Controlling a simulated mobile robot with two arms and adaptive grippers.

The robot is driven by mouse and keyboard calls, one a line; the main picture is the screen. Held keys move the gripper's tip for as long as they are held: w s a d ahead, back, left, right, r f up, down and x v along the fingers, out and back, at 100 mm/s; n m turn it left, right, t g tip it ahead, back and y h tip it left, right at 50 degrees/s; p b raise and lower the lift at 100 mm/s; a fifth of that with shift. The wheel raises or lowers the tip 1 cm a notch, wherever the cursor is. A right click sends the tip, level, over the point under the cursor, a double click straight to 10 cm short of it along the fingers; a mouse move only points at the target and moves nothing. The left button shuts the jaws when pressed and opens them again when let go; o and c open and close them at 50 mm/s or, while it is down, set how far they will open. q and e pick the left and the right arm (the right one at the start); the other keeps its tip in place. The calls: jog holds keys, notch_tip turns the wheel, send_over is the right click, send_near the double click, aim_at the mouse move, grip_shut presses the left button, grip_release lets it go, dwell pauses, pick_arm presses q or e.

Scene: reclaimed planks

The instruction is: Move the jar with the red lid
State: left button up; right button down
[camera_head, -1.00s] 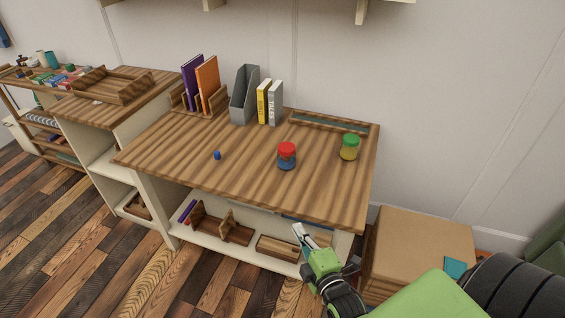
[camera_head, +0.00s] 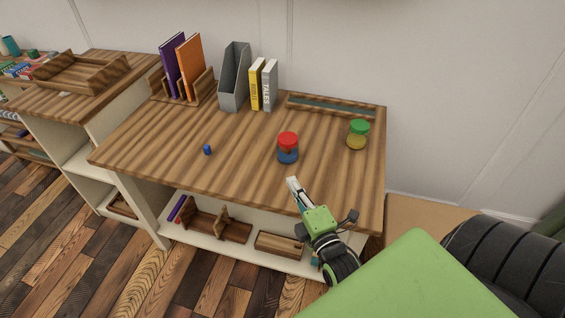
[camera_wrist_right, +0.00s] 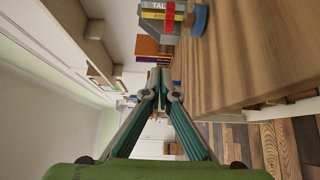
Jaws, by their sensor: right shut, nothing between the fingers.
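The jar with the red lid (camera_head: 288,148) stands upright on the wooden desk (camera_head: 240,165), right of its middle. Its body looks blue below the red lid. My right gripper (camera_head: 292,182) is shut and empty, just in front of the jar and apart from it, near the desk's front edge. In the right wrist view, the gripper's closed fingertips (camera_wrist_right: 160,80) meet in the middle. My left gripper is not in view.
A jar with a green lid (camera_head: 357,134) stands to the right. A small blue object (camera_head: 207,149) lies to the left. Books (camera_head: 262,84), a grey file holder (camera_head: 234,78) and a book rack (camera_head: 182,88) line the back. The desk's left front is clear.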

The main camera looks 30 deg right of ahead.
jog(key=f+b, duration=0.1)
jog(key=f, duration=0.1)
jog(key=shift+w+f+b, duration=0.2)
jog(key=shift+f+b, duration=0.15)
jog(key=shift+f, duration=0.05)
jog(key=shift+f+b, duration=0.65)
jog(key=shift+b, duration=0.05)
jog(key=shift+w, duration=0.25)
send_near(279, 149)
jog(key=w+a, duration=0.2)
jog(key=shift+w+a+f+p, duration=0.15)
jog(key=shift+w+a+p, duration=0.05)
jog(key=shift+w+p, duration=0.2)
jog(key=w+d, duration=0.2)
jog(key=shift+d, duration=0.35)
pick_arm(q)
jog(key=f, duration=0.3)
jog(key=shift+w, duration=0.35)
pick_arm(e)
jog(key=shift+w+d, duration=0.2)
jog(key=shift+d, duration=0.15)
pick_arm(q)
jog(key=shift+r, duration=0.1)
